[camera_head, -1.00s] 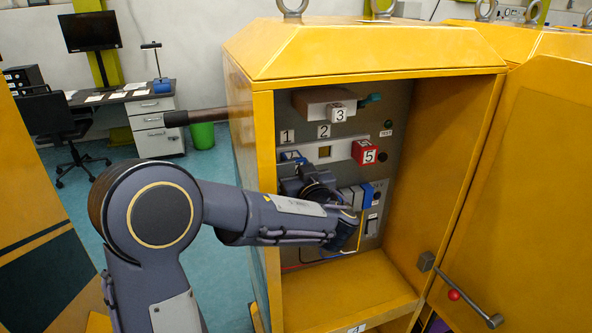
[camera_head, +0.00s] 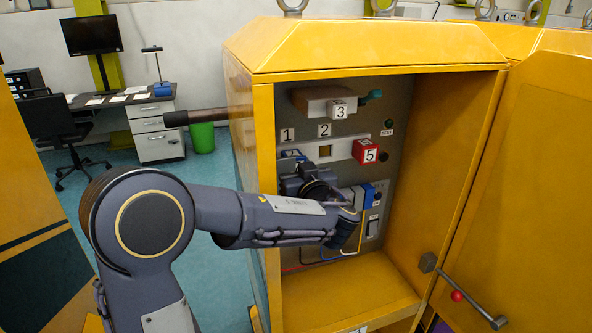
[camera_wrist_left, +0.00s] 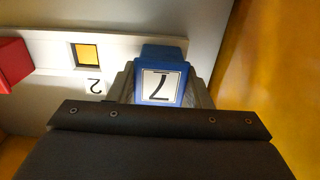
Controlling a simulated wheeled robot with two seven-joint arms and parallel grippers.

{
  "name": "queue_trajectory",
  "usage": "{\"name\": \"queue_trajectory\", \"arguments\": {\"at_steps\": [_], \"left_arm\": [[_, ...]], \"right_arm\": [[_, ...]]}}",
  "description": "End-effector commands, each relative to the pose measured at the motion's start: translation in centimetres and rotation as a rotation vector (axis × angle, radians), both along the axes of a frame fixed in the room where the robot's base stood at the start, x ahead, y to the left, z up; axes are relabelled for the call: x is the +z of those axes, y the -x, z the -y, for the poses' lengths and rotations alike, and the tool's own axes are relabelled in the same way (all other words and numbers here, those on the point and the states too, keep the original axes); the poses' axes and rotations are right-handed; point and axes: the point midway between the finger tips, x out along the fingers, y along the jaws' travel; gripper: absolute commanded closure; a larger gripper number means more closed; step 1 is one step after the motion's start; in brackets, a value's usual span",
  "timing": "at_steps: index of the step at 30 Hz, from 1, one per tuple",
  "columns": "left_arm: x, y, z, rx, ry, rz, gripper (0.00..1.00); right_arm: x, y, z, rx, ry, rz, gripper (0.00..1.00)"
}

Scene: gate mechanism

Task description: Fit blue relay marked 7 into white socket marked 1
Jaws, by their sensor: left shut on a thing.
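The blue relay marked 7 (camera_wrist_left: 162,82) is held between the fingers of my left gripper (camera_wrist_left: 160,95), with its 7 face towards the wrist camera. It is at the end of the white socket strip (camera_wrist_left: 122,50), beyond the square yellow opening by the label 2. In the head view a bit of the blue relay (camera_head: 290,154) shows just below the label 1 (camera_head: 287,134), above my left gripper (camera_head: 292,167). The white socket marked 1 is hidden behind the relay and gripper. I cannot tell whether the relay is seated. My right gripper is out of view.
A red block marked 5 (camera_head: 365,152) sits on the strip to the right. A white block marked 3 (camera_head: 338,110) stands above. Another blue module (camera_head: 367,193) and loose wires are lower down. The yellow cabinet's left wall (camera_head: 265,170) is close to my gripper; its door stands open.

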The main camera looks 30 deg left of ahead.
Motion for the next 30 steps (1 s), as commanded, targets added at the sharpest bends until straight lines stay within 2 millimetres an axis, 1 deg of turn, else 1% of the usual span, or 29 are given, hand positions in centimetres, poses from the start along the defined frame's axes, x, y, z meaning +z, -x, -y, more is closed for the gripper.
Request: {"name": "queue_trajectory", "arguments": {"at_steps": [8,9,13,15,19,26,30], "left_arm": [[0.27,-0.05,-0.14,0.002,-0.002,0.006,0.79],[0.28,-0.05,-0.15,0.002,-0.002,0.006,0.56],[0.26,-0.05,-0.15,0.002,-0.002,0.006,0.57],[0.23,-0.04,-0.14,0.002,-0.001,0.005,0.47],[0.17,-0.03,-0.12,0.002,-0.001,0.003,0.3],[0.08,-0.02,-0.09,0.001,-0.001,0.002,0.29],[-0.03,0.41,0.48,0.0,0.0,0.004,0.29]], "right_arm": [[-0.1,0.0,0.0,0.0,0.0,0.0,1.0],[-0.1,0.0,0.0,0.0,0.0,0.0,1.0],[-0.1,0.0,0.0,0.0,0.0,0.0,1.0],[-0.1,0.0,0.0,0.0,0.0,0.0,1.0],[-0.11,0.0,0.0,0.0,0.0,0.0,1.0],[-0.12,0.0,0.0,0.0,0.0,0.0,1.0],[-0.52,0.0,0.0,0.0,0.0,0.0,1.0]]}}
